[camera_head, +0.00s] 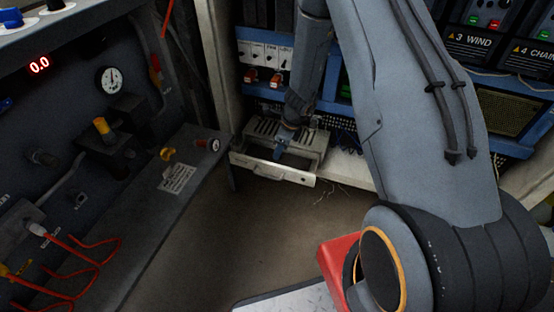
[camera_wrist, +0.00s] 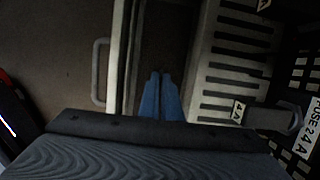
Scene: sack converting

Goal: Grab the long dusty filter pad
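No long filter pad can be clearly made out. A pale metal drawer (camera_head: 272,168) stands pulled out below a slotted housing, and its inside is dark brown. It also shows in the wrist view, with its front wall (camera_wrist: 117,60) left of the fingers. My gripper (camera_head: 281,148) reaches down into the drawer opening. In the wrist view the two blue fingers of my gripper (camera_wrist: 160,74) lie close together over the dark inside, between front wall and slotted plate. I see nothing between them. Whether a pad lies in the dark below them, I cannot tell.
The slotted plate (camera_wrist: 232,60) lies right of the fingers in the wrist view. A grey handle (camera_wrist: 100,70) stands out from the drawer front. A dark panel with a gauge (camera_head: 112,80) and red cables is at left. The brown floor (camera_head: 240,225) before the drawer is clear.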

